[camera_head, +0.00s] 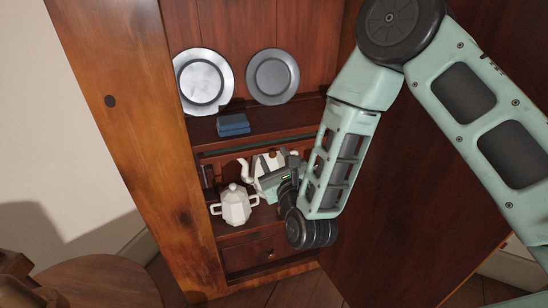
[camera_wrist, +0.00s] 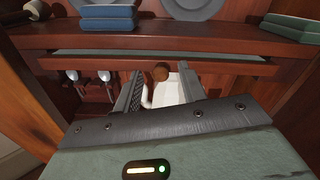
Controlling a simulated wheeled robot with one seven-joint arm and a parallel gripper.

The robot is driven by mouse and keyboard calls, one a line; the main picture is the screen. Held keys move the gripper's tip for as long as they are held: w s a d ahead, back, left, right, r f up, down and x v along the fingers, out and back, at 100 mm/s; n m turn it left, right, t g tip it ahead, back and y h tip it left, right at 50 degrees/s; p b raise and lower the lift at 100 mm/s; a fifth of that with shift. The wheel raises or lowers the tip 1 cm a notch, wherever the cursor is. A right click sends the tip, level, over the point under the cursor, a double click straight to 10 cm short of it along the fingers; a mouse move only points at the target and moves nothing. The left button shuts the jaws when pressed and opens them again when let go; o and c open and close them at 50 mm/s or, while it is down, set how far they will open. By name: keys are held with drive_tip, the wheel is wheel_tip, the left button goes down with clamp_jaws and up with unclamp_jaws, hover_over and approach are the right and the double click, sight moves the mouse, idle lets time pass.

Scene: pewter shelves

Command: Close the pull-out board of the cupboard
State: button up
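The cupboard (camera_head: 145,110) stands open in the head view. Its pull-out board (camera_wrist: 215,66) shows in the wrist view as a wooden slab with a green top strip, just below the plate shelf. How far it sticks out is hard to tell. A round brown knob (camera_wrist: 160,73) shows at the board's front edge; I cannot tell whether it belongs to the board or the teapot behind. My gripper (camera_wrist: 160,82) is open, its fingers apart on either side of the knob and just below the board. In the head view my gripper (camera_head: 268,172) is partly hidden by my arm.
A white teapot (camera_head: 244,170) and a white lidded pot (camera_head: 236,206) stand on the shelf below, close to my gripper. Plates (camera_head: 272,77) and a blue box (camera_head: 233,124) are above. A drawer (camera_head: 245,254) is at the bottom. A round table (camera_head: 95,285) stands at left.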

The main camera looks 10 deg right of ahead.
sight(271, 147)
clamp_jaws()
drive_tip(key=shift+b+x, duration=0.4)
drive_tip(key=shift+x, duration=0.8)
unclamp_jaws()
drive_tip(key=shift+w, duration=0.1)
